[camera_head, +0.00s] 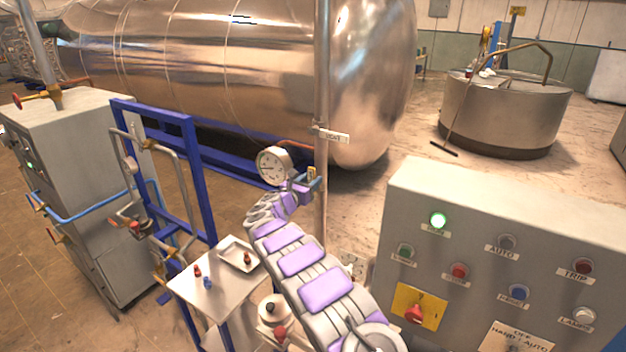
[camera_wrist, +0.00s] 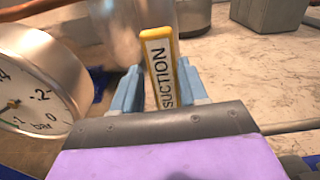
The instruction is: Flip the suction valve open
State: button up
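The suction valve handle is a yellow-edged tag with a white face reading SUCTION (camera_wrist: 160,70). It stands nearly upright, tilted slightly, in the middle of the wrist view. In the head view the handle (camera_head: 311,173) is a small yellow piece beside the vertical pipe. My gripper (camera_wrist: 158,85) has its two blue fingers on either side of the handle, standing apart. A narrow gap seems to show at the left finger; contact on the right is unclear. My gripper also shows in the head view (camera_head: 307,185) at the pipe. The valve body is hidden.
A round pressure gauge (camera_head: 274,165) sits just left of my gripper; it also fills the left of the wrist view (camera_wrist: 38,85). The vertical pipe (camera_head: 322,90) rises close by. A control box (camera_head: 470,215) stands right, a small white table (camera_head: 190,285) lower left, a large steel tank (camera_head: 230,70) behind.

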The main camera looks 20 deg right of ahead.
jog(key=shift+o, duration=0.9)
jog(key=shift+w+a+r, duration=0.1)
jog(key=shift+a+r, duration=0.05)
jog(key=shift+a, duration=0.05)
jog(key=shift+s+r, duration=0.2)
jog(key=shift+r, duration=0.05)
jog(key=b+v, duration=0.2)
jog(key=v, duration=1.5)
jog(key=shift+a+f, duration=0.15)
jog(key=shift+f, duration=0.15)
jog(key=shift+a, duration=0.1)
